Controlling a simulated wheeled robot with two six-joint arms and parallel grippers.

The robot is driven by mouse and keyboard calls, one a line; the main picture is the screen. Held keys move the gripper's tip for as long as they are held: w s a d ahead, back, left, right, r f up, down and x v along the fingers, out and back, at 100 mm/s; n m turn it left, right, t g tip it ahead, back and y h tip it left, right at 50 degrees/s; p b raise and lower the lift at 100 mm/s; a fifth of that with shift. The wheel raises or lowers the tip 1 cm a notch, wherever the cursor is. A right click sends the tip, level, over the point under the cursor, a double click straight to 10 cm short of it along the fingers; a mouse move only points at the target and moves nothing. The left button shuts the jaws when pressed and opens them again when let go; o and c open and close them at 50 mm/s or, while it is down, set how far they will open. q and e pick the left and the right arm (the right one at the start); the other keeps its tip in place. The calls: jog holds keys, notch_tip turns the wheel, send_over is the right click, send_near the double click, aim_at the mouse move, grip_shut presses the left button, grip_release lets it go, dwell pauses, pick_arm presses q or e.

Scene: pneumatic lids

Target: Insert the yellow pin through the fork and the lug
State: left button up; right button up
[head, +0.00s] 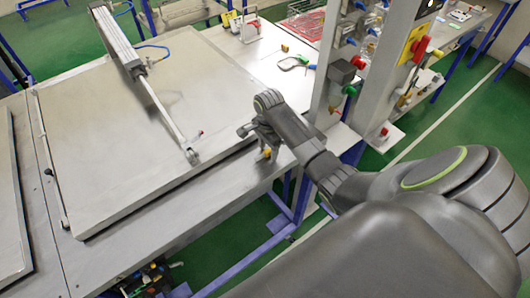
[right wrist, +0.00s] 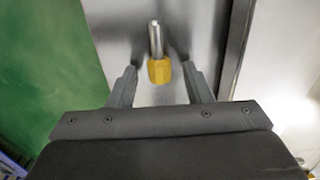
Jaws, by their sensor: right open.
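The yellow pin, with a yellow head and a bare metal shaft, lies on or stands at the bench's front strip; in the head view its yellow part (head: 267,153) shows just by my right gripper (head: 254,141). In the right wrist view the pin (right wrist: 159,70) is between and slightly beyond the open fingers (right wrist: 160,73), touching neither. The fork (head: 192,156) is at the end of the cylinder's rod, near the lid's front edge, left of my right gripper. The lug cannot be told apart from the fork at this size. My left gripper is not in view.
The large grey lid (head: 130,125) covers most of the bench, with the cylinder (head: 117,40) above it. The bench's front strip is narrow.

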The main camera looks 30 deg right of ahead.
aim_at(268, 150)
jog(key=shift+c, duration=0.3)
jog(key=c, duration=0.9)
jog(key=shift+r+p, duration=0.4)
jog(key=shift+r, duration=4.15)
jog(key=shift+s+f+t, duration=0.2)
jog(key=shift+s+t, duration=0.05)
jog(key=shift+t, duration=0.85)
jog(key=t, duration=0.3)
jog(key=s+t+b, duration=0.1)
jog(key=t, duration=0.1)
jog(key=shift+d+t+y, duration=0.1)
jog(key=shift+t+y, duration=0.2)
jog(key=shift+t, duration=0.1)
